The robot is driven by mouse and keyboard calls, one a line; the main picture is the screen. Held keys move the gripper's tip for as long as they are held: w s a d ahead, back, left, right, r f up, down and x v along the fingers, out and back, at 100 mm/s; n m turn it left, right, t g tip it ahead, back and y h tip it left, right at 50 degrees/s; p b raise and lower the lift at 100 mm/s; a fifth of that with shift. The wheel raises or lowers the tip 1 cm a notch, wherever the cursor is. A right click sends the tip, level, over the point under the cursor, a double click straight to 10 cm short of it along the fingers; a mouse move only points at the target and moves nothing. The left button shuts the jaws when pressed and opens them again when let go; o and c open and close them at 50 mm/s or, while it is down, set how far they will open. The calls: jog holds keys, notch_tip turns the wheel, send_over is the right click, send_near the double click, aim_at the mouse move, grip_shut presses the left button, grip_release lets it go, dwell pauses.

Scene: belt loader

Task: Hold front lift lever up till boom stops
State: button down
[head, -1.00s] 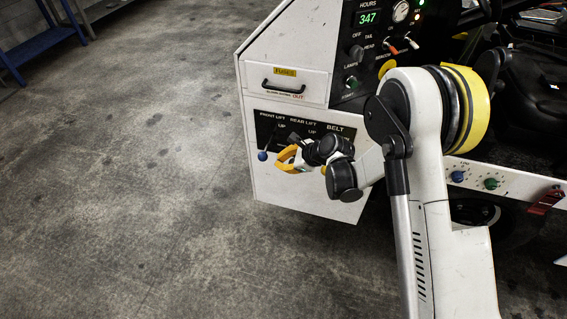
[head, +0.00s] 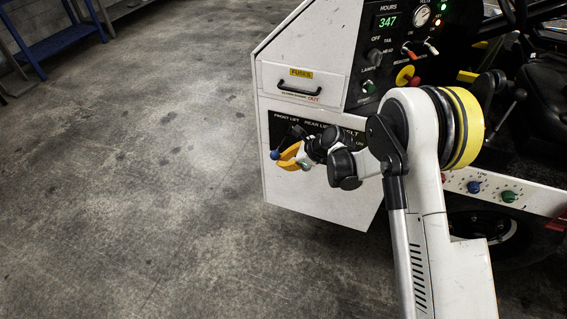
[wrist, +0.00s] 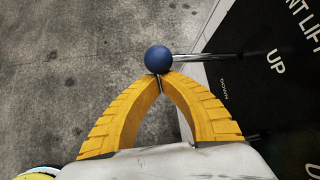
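The front lift lever has a blue ball knob (head: 275,155) on a thin metal rod, sticking out of the black lever panel (head: 284,128) on the white console. In the wrist view the blue knob (wrist: 158,59) sits right at the tips of my gripper (wrist: 161,79), just beyond them. The yellow fingers arch together and their tips meet, with the knob outside them rather than between them. The tips look in contact with the knob or very close. In the head view my gripper (head: 279,160) is beside the knob. The other levers are mostly hidden by my wrist. The boom is not in view.
The console has a fuses drawer (head: 300,85) with a black handle, and a gauge panel with a green display (head: 388,21) above. A low rail with coloured knobs (head: 509,196) runs at right. Open concrete floor (head: 140,190) lies to the left.

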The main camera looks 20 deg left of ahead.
jog(key=shift+m+g, duration=0.4)
jog(key=shift+g, duration=0.4)
jog(key=r, duration=0.3)
jog(key=r+p, duration=0.1)
jog(key=shift+w+r, duration=0.2)
jog(key=shift+w, duration=0.05)
dwell(5.0)
jog(key=p+v, duration=0.3)
jog(key=v, duration=0.7)
jog(key=shift+w+d+f, duration=0.1)
jog(key=shift+d, duration=0.05)
dwell(0.3)
